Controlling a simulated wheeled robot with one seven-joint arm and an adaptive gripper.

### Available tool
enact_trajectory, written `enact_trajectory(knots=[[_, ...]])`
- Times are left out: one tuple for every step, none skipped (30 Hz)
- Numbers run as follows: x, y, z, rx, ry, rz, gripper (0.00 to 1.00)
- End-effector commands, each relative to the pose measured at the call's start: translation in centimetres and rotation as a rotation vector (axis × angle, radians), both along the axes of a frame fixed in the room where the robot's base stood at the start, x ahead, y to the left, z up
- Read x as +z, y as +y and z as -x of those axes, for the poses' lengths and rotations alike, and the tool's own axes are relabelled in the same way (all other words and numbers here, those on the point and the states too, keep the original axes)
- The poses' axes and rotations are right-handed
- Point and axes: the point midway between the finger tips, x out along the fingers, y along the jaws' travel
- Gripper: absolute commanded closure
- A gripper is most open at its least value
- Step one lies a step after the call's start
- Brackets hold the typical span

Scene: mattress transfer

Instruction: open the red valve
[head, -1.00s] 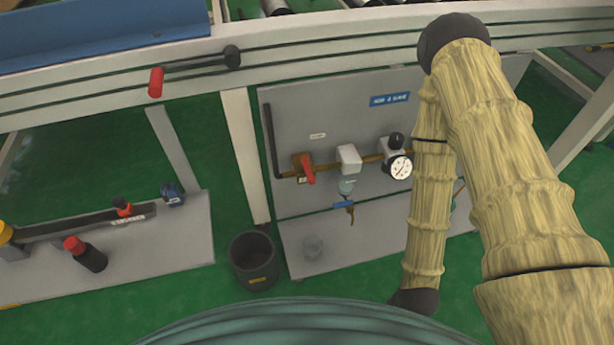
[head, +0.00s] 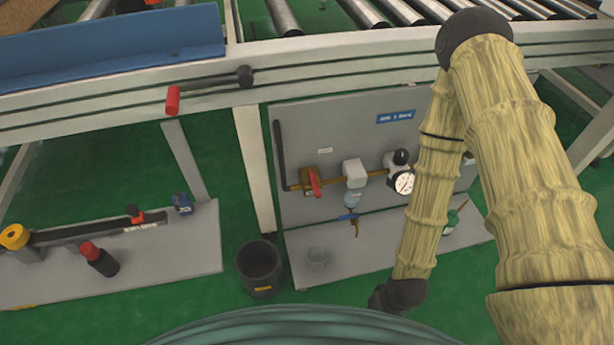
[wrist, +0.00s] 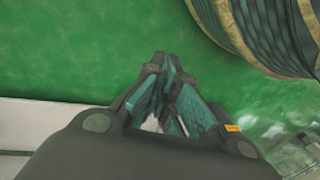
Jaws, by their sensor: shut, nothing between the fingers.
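The red valve (head: 315,183) is a small red lever on a brass body, at the left end of a brass pipe on a grey panel (head: 330,130) under the conveyor frame. The lever stands roughly upright, tilted a little. In the wrist view my gripper (wrist: 165,68) has its fingers together and empty, over the green floor. The valve does not show in the wrist view.
A white block (head: 354,172), a gauge (head: 403,183) and a blue-handled drain tap (head: 347,217) sit along the pipe. A dark bucket (head: 259,268) stands on the floor left of the panel. A red-handled crank (head: 172,100) sticks out from the conveyor rail (head: 330,62) above.

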Motion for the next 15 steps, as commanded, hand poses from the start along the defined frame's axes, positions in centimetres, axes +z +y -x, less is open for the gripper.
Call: enact_trajectory(knots=[[2.6,1.6,-1.4,0.066,-0.01,-0.037,1.0],[3.3,2.4,-2.2,0.11,-0.014,-0.057,1.0],[4.4,3.6,-3.0,0.168,-0.02,-0.083,1.0],[5.2,4.4,-3.7,0.214,-0.024,-0.102,1.0],[6.1,5.2,-4.4,0.259,-0.029,-0.12,1.0],[7.3,6.3,-5.3,0.32,-0.038,-0.143,1.0],[8.2,7.1,-5.9,0.367,-0.046,-0.159,1.0],[9.1,7.8,-6.6,0.412,-0.054,-0.174,1.0],[10.4,8.8,-7.5,0.473,-0.065,-0.193,1.0],[11.4,9.5,-8.2,0.521,-0.075,-0.207,1.0],[12.3,10.2,-8.8,0.569,-0.083,-0.219,1.0],[13.7,11.1,-9.8,0.631,-0.097,-0.234,1.0],[14.8,11.7,-10.5,0.68,-0.109,-0.244,1.0],[15.8,12.3,-11.1,0.727,-0.119,-0.253,1.0],[17.2,13.1,-12.1,0.791,-0.135,-0.263,1.0]])
